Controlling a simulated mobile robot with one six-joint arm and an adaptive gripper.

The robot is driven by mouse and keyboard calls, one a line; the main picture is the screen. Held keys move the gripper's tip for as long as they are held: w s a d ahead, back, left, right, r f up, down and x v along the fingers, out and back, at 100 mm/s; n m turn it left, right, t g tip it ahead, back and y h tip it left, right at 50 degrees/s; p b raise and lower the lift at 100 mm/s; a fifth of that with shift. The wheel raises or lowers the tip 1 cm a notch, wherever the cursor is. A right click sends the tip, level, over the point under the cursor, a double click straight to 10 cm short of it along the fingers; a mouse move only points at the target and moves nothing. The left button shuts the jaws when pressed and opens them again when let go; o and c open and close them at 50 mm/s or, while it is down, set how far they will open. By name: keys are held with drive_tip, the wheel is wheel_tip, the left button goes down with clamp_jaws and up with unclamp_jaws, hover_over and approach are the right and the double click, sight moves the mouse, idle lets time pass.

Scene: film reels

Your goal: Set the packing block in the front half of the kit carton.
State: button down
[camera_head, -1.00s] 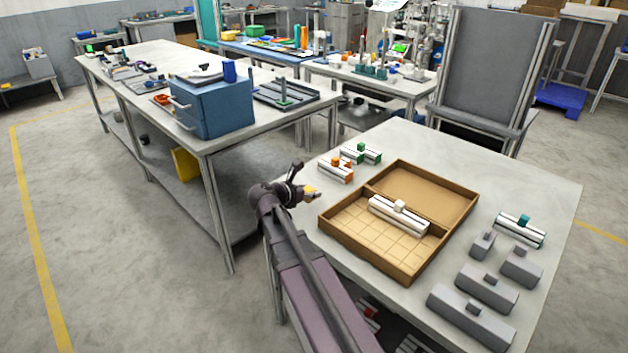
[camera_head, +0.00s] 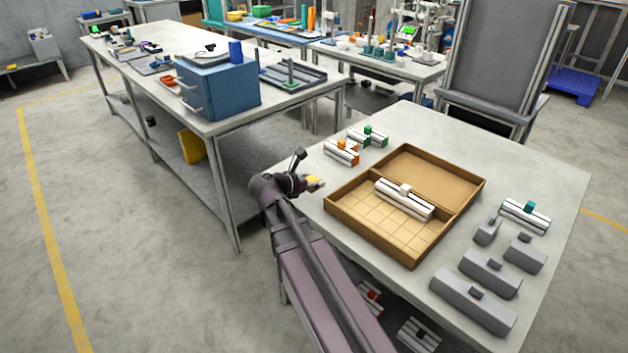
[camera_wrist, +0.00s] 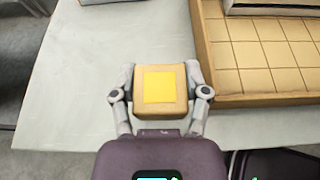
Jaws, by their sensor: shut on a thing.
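My gripper (camera_wrist: 160,92) is shut on the packing block (camera_wrist: 160,88), a tan cube with a yellow square on its top. In the head view the block (camera_head: 314,181) is held over the table's left edge, outside the carton and to its left. The open kit carton (camera_head: 373,239) is brown and shallow, with a divider across it. Its near half has a gridded floor and its far half a plain one. The carton's wall (camera_wrist: 205,60) shows right of the block in the wrist view, apart from it.
A white striped bar (camera_head: 404,201) with a white knob lies in the carton along the divider. Orange-knobbed (camera_head: 342,151) and green-knobbed (camera_head: 368,137) bars lie behind it. Several grey blocks (camera_head: 474,304) and a teal-knobbed bar (camera_head: 525,216) stand to its right.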

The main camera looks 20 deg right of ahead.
sight(314, 178)
drive_tip(key=shift+r, duration=0.1)
wheel_tip(314, 178, up, 7)
drive_tip(key=p, duration=0.7)
drive_tip(key=shift+r, duration=0.1)
wheel_tip(314, 178, down, 8)
drive_tip(key=b, duration=0.7)
drive_tip(key=shift+r, duration=0.2)
wheel_tip(314, 178, up, 16)
drive_tip(key=p, duration=1.5)
drive_tip(key=shift+f, duration=0.2)
drive_tip(key=shift+s, duration=0.1)
idle(0.5)
